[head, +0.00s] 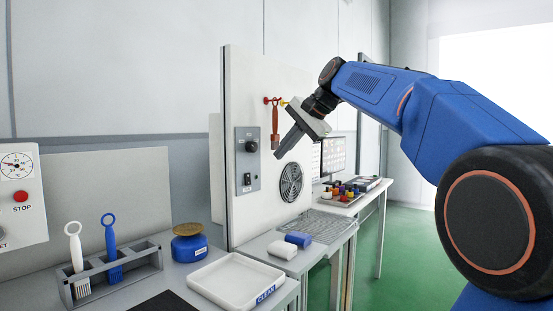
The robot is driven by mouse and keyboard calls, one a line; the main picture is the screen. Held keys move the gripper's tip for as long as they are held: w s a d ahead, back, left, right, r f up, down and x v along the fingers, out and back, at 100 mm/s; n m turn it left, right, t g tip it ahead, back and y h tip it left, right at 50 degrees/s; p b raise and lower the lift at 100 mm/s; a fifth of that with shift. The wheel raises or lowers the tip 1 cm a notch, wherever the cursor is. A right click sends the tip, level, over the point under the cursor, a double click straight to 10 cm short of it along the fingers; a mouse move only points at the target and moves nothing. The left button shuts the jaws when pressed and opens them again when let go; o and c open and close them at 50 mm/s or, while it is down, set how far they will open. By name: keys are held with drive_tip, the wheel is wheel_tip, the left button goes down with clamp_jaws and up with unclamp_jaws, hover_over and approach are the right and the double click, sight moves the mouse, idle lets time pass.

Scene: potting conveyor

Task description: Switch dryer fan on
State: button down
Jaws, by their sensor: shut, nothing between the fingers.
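The dryer fan (291,182) is a round dark grille low on the white upright panel. To its left is a grey control plate (241,165) with a black knob (251,146) at the top and a small dark rocker switch (247,181) below. Whether the switch is on or off is too small to tell. My gripper (279,154) is shut and empty, pointing down and left. In the picture its tips are right of the control plate and above the fan. I cannot tell how far they are from the panel.
A brush (275,122) hangs on red hooks behind my gripper. Below the panel are a wire rack (318,227), a white block (282,250) and a blue one (298,239). A white tray (205,281), a blue pot (189,249) and a brush rack (69,296) stand to the left.

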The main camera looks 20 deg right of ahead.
sight(248, 179)
drive_tip(key=shift+s+d+r, duration=0.1)
drive_tip(key=shift+r, duration=0.05)
drive_tip(key=shift+s+f, duration=0.15)
drive_tip(key=shift+f, duration=0.7)
drive_tip(key=shift+w+a+r+x, duration=0.15)
drive_tip(key=shift+w+r+x, duration=0.1)
drive_tip(key=shift+x, duration=1.95)
drive_tip(key=shift+w+a+r+x, duration=0.2)
drive_tip(key=shift+r+x, duration=0.1)
drive_tip(key=shift+x, duration=1.9)
drive_tip(key=shift+w+a+r+x, duration=0.1)
drive_tip(key=shift+w+r+x, duration=0.15)
drive_tip(key=shift+x, duration=1.9)
